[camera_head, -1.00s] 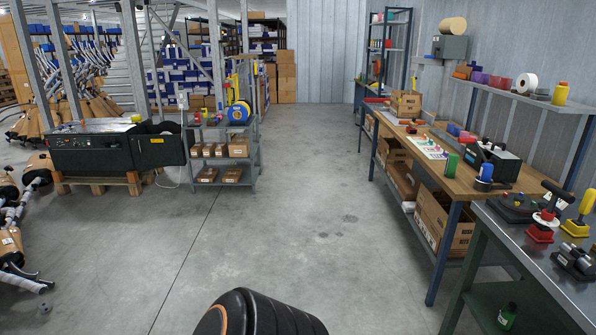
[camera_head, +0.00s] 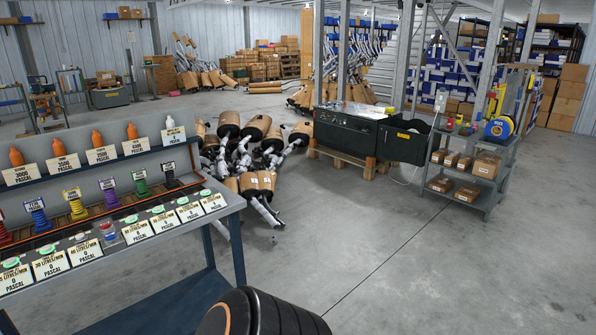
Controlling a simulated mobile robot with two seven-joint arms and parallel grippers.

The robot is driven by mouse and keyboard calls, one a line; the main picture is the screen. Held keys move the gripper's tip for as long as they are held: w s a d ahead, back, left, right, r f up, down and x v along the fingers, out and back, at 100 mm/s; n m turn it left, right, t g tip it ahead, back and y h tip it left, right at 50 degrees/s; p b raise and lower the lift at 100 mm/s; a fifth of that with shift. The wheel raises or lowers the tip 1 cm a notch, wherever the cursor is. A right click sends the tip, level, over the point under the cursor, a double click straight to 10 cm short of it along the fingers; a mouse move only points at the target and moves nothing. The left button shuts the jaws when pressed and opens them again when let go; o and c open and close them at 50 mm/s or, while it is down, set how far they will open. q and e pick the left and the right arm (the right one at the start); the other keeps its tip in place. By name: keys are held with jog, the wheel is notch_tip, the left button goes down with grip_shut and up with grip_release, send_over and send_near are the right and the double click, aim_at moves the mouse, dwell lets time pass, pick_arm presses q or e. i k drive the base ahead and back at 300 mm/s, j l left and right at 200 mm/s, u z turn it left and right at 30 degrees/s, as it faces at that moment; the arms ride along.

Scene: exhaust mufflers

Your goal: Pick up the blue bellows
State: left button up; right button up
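The blue bellows (camera_head: 38,213) stands upright in the middle row of a stepped display bench (camera_head: 222,206) at the left. It is near the left end of that row, with a label card above it. A red bellows (camera_head: 4,233) is to its left, cut off by the picture edge. A purple bellows (camera_head: 108,193), a green bellows (camera_head: 141,186) and a black bellows (camera_head: 170,176) are to its right. Neither of my grippers is in view.
Orange bottles (camera_head: 96,139) and a white bottle stand on the bench's upper shelf. Label cards (camera_head: 137,231) line its front. Mufflers (camera_head: 257,184) lie behind the bench. A dark machine (camera_head: 344,133) and a grey cart (camera_head: 487,190) stand farther right. The floor at right is clear.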

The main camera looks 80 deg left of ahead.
aim_at(35, 206)
jog(key=u, duration=4)
